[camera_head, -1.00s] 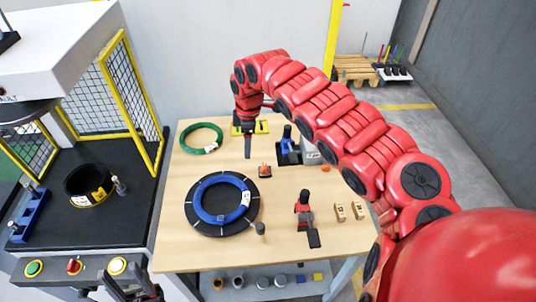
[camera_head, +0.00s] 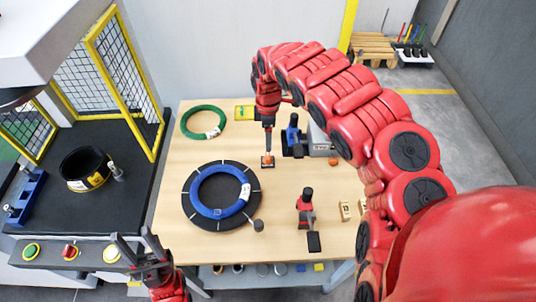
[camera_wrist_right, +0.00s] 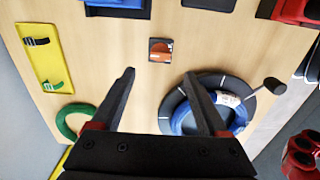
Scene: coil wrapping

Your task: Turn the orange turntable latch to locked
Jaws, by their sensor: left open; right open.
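The orange latch (camera_head: 267,162) sits on a small dark base on the table, behind and right of the black turntable (camera_head: 247,218), which carries a blue coil (camera_head: 213,211). In the right wrist view the latch (camera_wrist_right: 161,48) is fully visible, with the turntable (camera_wrist_right: 170,100) partly behind one finger. My right gripper (camera_head: 268,150) points down just above the latch, partly covering it; in its wrist view (camera_wrist_right: 160,75) the jaws are open and empty, with the latch beyond the tips. My left gripper (camera_head: 137,242) is open and empty at the table's near left corner.
A green coil (camera_head: 203,123) lies at the back left. A blue-and-black tool (camera_head: 293,136) stands right of the latch. A red-and-black tool (camera_head: 306,206) and small wooden blocks (camera_head: 346,210) stand at the right. The black machine bench (camera_head: 130,205) is at the left.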

